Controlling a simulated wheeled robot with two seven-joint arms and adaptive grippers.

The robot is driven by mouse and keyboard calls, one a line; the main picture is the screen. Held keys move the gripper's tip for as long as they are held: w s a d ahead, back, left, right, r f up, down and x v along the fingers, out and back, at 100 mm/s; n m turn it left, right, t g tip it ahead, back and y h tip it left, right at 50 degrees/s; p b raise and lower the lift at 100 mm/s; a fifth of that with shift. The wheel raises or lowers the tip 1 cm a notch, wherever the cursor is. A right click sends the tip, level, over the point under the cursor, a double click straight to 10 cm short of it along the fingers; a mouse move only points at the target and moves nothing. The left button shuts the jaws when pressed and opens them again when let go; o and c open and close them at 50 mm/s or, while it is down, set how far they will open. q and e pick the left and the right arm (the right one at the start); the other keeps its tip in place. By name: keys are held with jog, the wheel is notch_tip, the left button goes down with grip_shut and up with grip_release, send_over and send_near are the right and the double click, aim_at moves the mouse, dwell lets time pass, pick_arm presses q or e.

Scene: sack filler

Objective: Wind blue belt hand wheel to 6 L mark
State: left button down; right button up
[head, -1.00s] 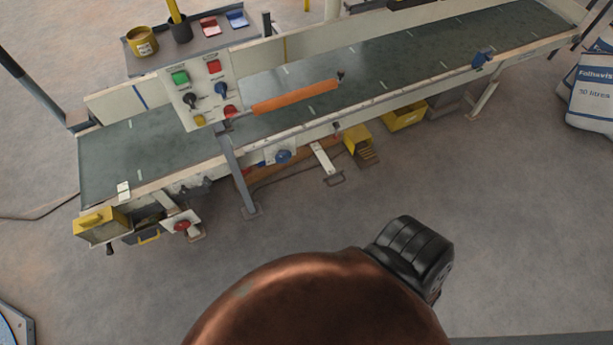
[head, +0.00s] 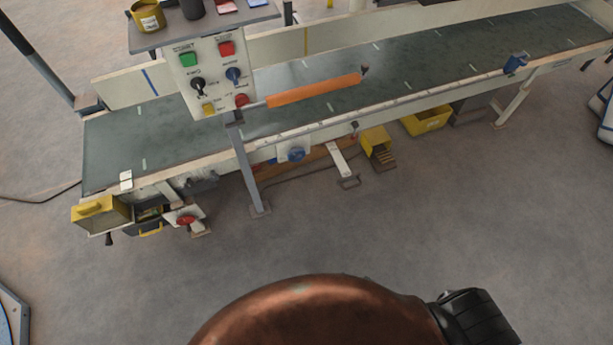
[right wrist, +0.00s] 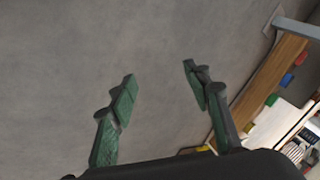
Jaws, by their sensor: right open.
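A blue hand wheel (head: 296,154) sits on a pale plate on the near side of the conveyor, below the belt's edge. Its scale marks are too small to read. My right gripper (right wrist: 160,78) shows in the right wrist view, its two green-padded fingers apart with only bare floor between them. It is not near the hand wheel and touches nothing. My left gripper is in neither current view.
The conveyor belt (head: 120,155) runs across the back. A control panel (head: 215,75) with an orange bar (head: 315,90) stands before it. A red hand wheel (head: 186,220) and a yellow box (head: 100,214) sit lower left. The floor (head: 400,220) in front is clear.

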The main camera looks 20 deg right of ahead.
jog(key=w+a+r+m+t+b, duration=0.15)
jog(key=w+m+t+b, duration=0.35)
jog(key=w, duration=0.9)
jog(key=m+t+b, duration=0.7)
jog(key=m+b, duration=0.6)
jog(key=m, duration=1)
send_near(299, 159)
jog(key=w, duration=0.7)
jog(key=w+b, duration=0.1)
jog(key=w, duration=0.1)
jog(key=shift+w+a+f, duration=0.2)
jog(key=shift+a+f, duration=0.15)
jog(key=shift+f, duration=0.05)
jog(key=shift+w+r, duration=0.2)
jog(key=shift+w, duration=0.35)
pick_arm(q)
jog(key=w+d+r+t+h, duration=0.1)
jog(key=w+d+r, duration=0.3)
jog(key=w, duration=0.4)
jog(key=w+d+r+t+h, duration=0.1)
jog(key=w+d+r, duration=0.3)
jog(key=w, duration=0.4)
jog(key=shift+r+n+t, duration=0.3)
jog(key=shift+r+t, duration=0.1)
jog(key=shift+r, duration=0.4)
pick_arm(e)
jog(key=shift+w+a, duration=0.1)
jog(key=shift+w, duration=0.35)
